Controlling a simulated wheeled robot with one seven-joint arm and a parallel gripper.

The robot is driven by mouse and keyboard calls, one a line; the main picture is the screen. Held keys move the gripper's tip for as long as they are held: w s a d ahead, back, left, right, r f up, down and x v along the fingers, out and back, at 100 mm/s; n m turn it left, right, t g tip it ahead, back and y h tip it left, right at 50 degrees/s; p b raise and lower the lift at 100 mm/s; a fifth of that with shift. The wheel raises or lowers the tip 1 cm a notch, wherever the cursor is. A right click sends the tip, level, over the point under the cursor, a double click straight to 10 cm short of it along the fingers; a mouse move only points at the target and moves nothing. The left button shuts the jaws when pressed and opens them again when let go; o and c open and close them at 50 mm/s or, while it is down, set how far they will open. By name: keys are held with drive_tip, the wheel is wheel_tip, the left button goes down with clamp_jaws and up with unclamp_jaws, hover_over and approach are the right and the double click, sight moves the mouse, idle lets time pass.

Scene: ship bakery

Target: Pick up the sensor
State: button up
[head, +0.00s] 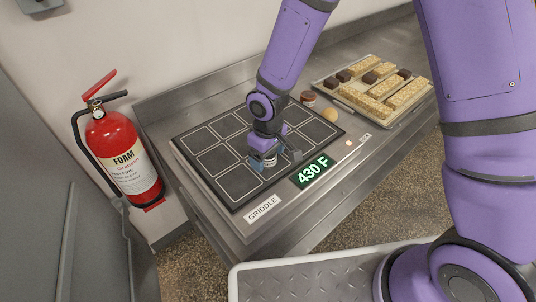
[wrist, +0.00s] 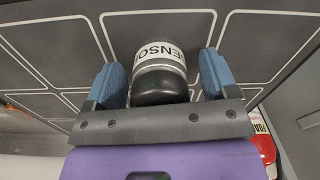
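The sensor (wrist: 160,68) is a black cylinder with a white band lettered in black, partly readable as "SENSOR". In the wrist view it stands between the two blue fingers of my gripper (wrist: 164,80), with a gap on each side, so the gripper is open around it. In the head view my gripper (head: 272,156) is low over the front part of the black griddle (head: 242,187). Only a small part of the sensor (head: 270,162) shows there between the fingers, and its base is hard to make out.
A tray (head: 391,121) of bars and brown blocks lies farther right. A green "430 F" display (head: 313,171) is on the front edge. A red extinguisher (head: 121,150) stands left.

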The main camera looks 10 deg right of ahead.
drive_tip(key=c, duration=1.1)
drive_tip(key=shift+r, duration=0.1)
